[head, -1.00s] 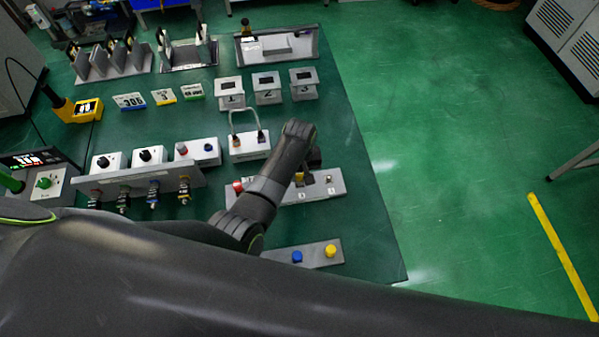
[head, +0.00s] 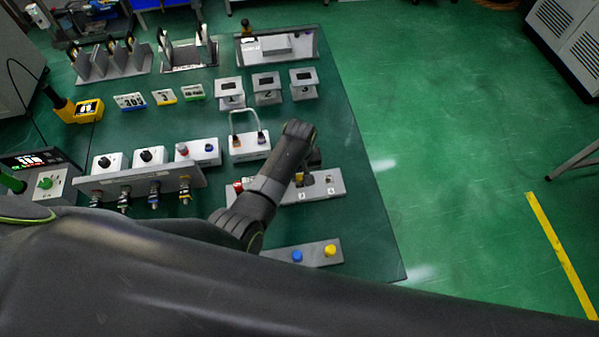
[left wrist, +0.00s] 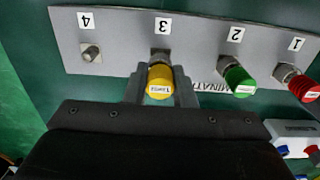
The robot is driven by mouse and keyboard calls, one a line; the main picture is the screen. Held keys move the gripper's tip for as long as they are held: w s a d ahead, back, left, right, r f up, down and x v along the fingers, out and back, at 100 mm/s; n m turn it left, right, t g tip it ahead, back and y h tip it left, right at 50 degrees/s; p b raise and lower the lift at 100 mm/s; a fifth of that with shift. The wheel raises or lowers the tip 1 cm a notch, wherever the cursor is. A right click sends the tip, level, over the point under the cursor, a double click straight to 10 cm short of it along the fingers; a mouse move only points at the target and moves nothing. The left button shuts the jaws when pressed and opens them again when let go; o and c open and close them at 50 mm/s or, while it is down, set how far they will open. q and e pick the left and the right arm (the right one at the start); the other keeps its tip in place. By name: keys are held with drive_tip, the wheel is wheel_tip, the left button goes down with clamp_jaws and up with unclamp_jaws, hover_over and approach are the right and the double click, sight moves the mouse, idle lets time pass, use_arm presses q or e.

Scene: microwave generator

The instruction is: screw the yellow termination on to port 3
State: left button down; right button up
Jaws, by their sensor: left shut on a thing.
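The yellow termination (left wrist: 159,84) sits at port 3 of a grey panel (left wrist: 121,52), in line with the metal connector under the label 3. My left gripper (left wrist: 160,92) is shut on it, one finger on each side. I cannot tell how far its thread is engaged. A green termination (left wrist: 238,80) is on port 2 and a red one (left wrist: 302,87) on port 1. Port 4 (left wrist: 91,53) is a bare metal connector. In the head view my left gripper (head: 308,172) is over the panel (head: 328,184) and partly hides it. My right gripper is not in view.
A grey strip with a blue cap (head: 297,256) and a yellow cap (head: 330,250) lies nearer me. A white box with a looped cable (head: 249,146) stands behind the panel. Several numbered stands (head: 267,88) are farther back. The green mat to the right is clear.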

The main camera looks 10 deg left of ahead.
use_arm(q)
drive_tip(key=shift+f+b, duration=0.45)
drive_tip(key=shift+f, duration=0.15)
idle(0.3)
drive_tip(key=c, duration=1.1)
unclamp_jaws()
drive_tip(key=shift+c, duration=0.2)
wheel_tip(320, 180, up, 18)
drive_tip(key=shift+f, duration=0.25)
